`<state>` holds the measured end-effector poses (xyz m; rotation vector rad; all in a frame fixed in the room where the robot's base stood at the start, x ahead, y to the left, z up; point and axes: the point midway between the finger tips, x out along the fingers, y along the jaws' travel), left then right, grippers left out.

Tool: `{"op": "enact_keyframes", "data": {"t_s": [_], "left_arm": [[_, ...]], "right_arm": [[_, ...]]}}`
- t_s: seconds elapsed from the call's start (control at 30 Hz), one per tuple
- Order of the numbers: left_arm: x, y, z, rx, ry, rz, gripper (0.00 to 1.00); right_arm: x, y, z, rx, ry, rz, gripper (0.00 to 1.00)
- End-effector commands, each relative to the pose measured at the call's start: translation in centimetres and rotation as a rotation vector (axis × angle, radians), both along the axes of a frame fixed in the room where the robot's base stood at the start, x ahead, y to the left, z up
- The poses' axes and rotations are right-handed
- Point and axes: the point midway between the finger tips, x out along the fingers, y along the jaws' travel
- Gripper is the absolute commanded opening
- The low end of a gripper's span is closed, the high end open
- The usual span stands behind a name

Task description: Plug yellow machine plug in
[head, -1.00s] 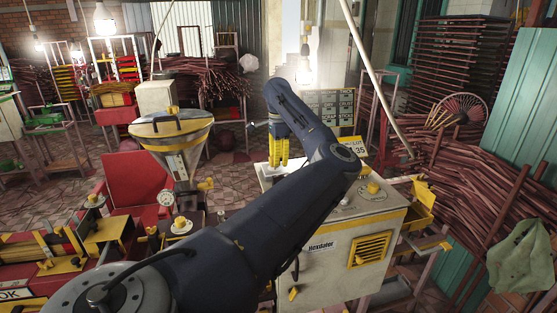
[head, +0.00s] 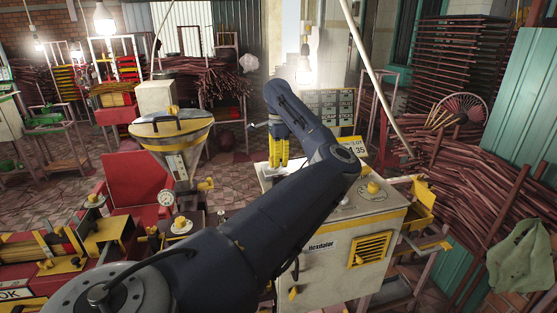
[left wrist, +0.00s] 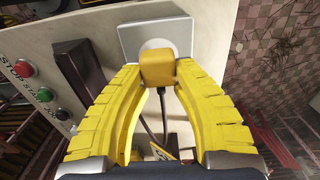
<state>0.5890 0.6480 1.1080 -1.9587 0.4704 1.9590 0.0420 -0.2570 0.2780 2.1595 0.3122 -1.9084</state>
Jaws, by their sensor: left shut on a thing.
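The yellow plug (left wrist: 158,70) is between the tips of my left gripper (left wrist: 158,82) in the left wrist view, with its dark cable (left wrist: 165,110) hanging below. My left gripper is shut on the plug. The plug's far face is against or very close to a round pale socket on a grey wall plate (left wrist: 130,38); I cannot tell how deep it sits. My right gripper is not in view.
Red and green buttons (left wrist: 32,95) and a dark upright bar (left wrist: 85,75) are left of the gripper in the left wrist view. A yellow-rimmed hopper (head: 172,128) stands left of my arm in the head view. Bundled sticks (head: 470,185) fill the right side.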

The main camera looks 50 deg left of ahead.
Motion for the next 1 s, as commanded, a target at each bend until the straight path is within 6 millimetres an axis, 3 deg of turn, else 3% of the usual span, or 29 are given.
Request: {"op": "enact_keyframes", "data": {"t_s": [0.53, 0.57, 0.7, 0.77, 1.0], "left_arm": [[0.01, 0.00, -0.90, 0.000, 0.000, 0.000, 0.03], [0.02, -0.01, -0.86, 0.001, 0.000, 0.000, 0.33], [0.02, -0.01, -0.86, 0.000, 0.000, 0.000, 0.49], [0.02, -0.01, -0.86, 0.000, 0.000, 0.000, 0.55], [0.02, -0.01, -0.82, 0.000, 0.000, 0.000, 0.55]], "right_arm": [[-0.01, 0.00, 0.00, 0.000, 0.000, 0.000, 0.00], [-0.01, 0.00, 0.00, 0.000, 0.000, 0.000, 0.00], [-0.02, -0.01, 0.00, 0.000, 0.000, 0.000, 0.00], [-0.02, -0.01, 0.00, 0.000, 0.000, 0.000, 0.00], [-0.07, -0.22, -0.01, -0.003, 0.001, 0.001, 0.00]]}}
